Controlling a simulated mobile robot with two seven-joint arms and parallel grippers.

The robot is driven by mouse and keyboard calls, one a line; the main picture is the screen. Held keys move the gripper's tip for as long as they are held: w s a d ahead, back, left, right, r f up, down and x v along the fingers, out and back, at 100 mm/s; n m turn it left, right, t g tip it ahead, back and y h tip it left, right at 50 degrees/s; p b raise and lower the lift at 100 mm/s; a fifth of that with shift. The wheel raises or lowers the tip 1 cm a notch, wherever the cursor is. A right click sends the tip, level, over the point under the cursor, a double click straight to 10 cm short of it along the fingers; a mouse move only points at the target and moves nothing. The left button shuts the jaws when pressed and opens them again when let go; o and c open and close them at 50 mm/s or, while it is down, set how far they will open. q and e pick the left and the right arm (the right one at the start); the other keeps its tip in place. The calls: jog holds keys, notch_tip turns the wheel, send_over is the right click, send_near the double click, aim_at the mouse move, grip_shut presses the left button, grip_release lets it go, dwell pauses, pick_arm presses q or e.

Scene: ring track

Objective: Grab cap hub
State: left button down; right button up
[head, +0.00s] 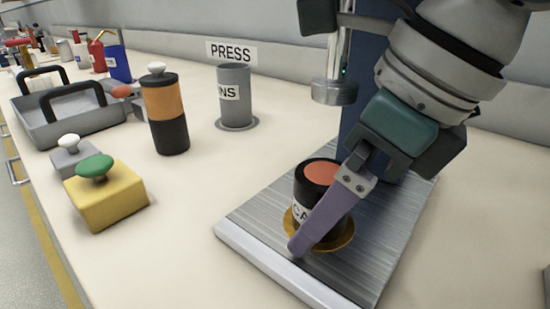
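The cap hub (309,193) is a short black cylinder with an orange-red top and a white label of which "CA" shows. It stands upright on a round brass-coloured seat (348,236) on the press's metal plate. My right gripper (318,218) comes down from the upper right. One purple finger slants across the front of the cap hub and covers part of its label. The other finger is hidden, so I cannot tell whether the fingers are closed on it. My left gripper is not in view.
The press ram (334,92) hangs above the plate (270,245), close to my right arm. Left of it stand a grey "NS" canister (234,97), an orange-black cylinder (164,112), a yellow box with green button (106,205) and a grey tray (85,124). The front counter middle is clear.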

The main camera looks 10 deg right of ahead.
grip_shut()
dwell(0.8)
